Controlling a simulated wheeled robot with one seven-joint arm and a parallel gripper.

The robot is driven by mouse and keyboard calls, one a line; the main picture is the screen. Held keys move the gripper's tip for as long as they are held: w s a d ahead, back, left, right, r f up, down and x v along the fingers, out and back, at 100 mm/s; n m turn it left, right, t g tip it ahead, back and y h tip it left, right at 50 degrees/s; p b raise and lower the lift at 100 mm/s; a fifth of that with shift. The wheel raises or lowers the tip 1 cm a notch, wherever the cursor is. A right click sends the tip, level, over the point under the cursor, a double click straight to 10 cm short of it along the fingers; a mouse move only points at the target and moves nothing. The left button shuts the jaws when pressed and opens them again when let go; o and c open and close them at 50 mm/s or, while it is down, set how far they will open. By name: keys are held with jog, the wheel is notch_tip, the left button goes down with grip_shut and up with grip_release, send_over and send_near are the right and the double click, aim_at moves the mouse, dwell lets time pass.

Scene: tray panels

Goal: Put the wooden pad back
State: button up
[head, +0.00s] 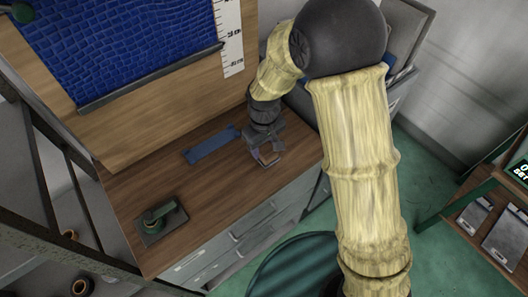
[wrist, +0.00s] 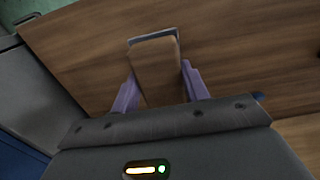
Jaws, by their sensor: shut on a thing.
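The wooden pad (wrist: 155,68) is a tan, tapering wooden piece with a grey edge at its far end. In the wrist view it lies between the two purple fingers of my gripper (wrist: 159,84), which is shut on it. In the head view my gripper (head: 264,146) points down over the right part of the wooden worktop (head: 215,185), and the pad (head: 268,157) shows small at its tips. I cannot tell whether the pad touches the worktop. The part of the pad nearest my wrist is hidden by the gripper body.
A blue flat strip (head: 211,145) lies on the worktop just left of my gripper. A green handle on a dark plate (head: 160,219) sits at the front left. A blue panel (head: 130,45) and a white ruler (head: 229,38) are behind. The worktop's middle is clear.

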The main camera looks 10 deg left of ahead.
aim_at(264, 153)
jog(key=shift+f, duration=1.85)
jog(key=o, duration=0.9)
notch_tip(264, 153, up, 12)
jog(key=shift+d+r, duration=0.1)
jog(key=shift+s, duration=0.1)
